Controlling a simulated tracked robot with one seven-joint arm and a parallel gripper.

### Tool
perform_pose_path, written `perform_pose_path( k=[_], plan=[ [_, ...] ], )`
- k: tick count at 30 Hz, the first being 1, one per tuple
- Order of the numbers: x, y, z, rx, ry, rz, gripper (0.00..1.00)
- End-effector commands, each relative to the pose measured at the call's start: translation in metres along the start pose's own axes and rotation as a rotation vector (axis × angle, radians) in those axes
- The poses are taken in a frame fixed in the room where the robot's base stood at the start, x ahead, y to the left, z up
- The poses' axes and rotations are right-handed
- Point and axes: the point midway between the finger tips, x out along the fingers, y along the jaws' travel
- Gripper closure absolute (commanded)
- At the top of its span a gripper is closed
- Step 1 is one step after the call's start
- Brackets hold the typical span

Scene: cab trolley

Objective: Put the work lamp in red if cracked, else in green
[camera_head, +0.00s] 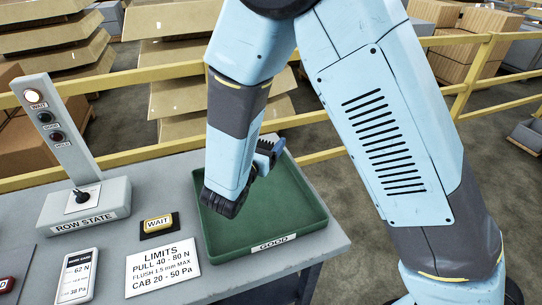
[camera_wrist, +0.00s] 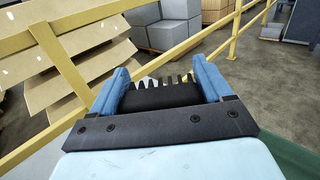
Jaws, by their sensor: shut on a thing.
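My gripper (camera_head: 264,157) is over the back part of the green tray (camera_head: 316,216), whose front label reads GOOD. In the wrist view my gripper (camera_wrist: 161,78) has its two blue fingers shut on a black finned thing, which looks like the work lamp (camera_wrist: 163,96). Its fins point away from the palm. In the head view only a dark toothed edge of the lamp (camera_head: 269,141) shows beside the fingers. The lamp's front is hidden, so I cannot tell whether it is cracked. No red tray is in view.
A ROW STATE post (camera_head: 58,135) stands at left with its WAIT light lit. A yellow rail (camera_head: 130,156) runs behind.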

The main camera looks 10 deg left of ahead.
Motion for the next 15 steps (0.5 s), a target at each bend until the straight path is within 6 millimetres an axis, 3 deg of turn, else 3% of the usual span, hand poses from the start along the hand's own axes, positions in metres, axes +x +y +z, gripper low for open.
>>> perform_pose_path(
  k=[3, 15],
  plan=[
    [0.012, -0.004, -0.015, -0.002, -0.001, -0.002, 0.66],
    [0.028, -0.009, -0.038, -0.002, 0.0, -0.002, 0.66]
  ],
)
